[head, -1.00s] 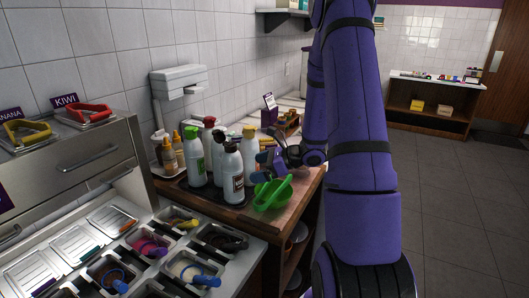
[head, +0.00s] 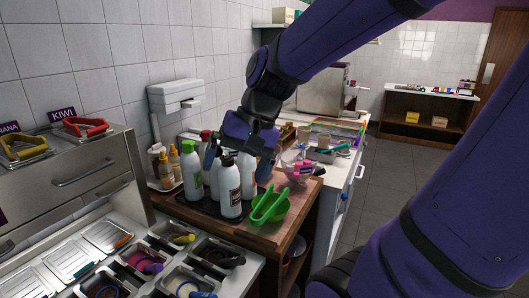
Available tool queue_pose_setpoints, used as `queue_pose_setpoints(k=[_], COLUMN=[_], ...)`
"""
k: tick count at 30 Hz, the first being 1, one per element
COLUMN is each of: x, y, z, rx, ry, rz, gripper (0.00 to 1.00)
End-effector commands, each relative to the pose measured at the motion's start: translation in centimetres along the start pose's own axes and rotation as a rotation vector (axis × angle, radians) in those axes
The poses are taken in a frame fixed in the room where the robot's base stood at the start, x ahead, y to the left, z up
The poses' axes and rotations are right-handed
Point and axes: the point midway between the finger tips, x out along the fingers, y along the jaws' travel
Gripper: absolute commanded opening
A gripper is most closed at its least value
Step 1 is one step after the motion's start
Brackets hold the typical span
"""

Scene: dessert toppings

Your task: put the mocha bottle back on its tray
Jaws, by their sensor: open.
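Several white squeeze bottles stand upright, close together, on a dark tray (head: 197,208) on the wooden counter. The front bottle (head: 231,192) has a dark cap and a brown label and may be the mocha one; its label is too small to read. A green-capped bottle (head: 191,172) stands to its left. A red-capped bottle (head: 205,137) is behind and partly hidden. Another white bottle (head: 248,186) is to the right, its top covered by my gripper. My gripper (head: 237,163) is open, pointing down over the bottles, with one finger on each side of the group's upper part. I see nothing held.
A green scoop-like holder (head: 270,205) lies right of the tray. A bowl (head: 299,171) is behind it. Small orange-topped bottles (head: 170,167) stand at left by the wall. Topping bins (head: 185,281) fill the front left. The floor at right is open.

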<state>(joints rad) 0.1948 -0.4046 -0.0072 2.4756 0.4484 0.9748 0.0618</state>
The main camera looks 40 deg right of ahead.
Motion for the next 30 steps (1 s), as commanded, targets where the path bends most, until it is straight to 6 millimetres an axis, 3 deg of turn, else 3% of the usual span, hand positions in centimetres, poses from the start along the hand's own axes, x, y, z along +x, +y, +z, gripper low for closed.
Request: queue_pose_setpoints(k=[6, 12, 26, 30], x=[-3.3, -5.3, -6.0, -7.1], y=[0.8, 1.6, 1.9, 1.4], z=[3.6, 5.2, 5.6, 5.5], rx=[-0.329, -0.516, -0.57, -0.569], ry=[0.172, 0.288, 0.326, 0.328], rz=[0.14, 0.229, 0.258, 0.256], gripper=[1.0, 1.0, 1.0, 1.0])
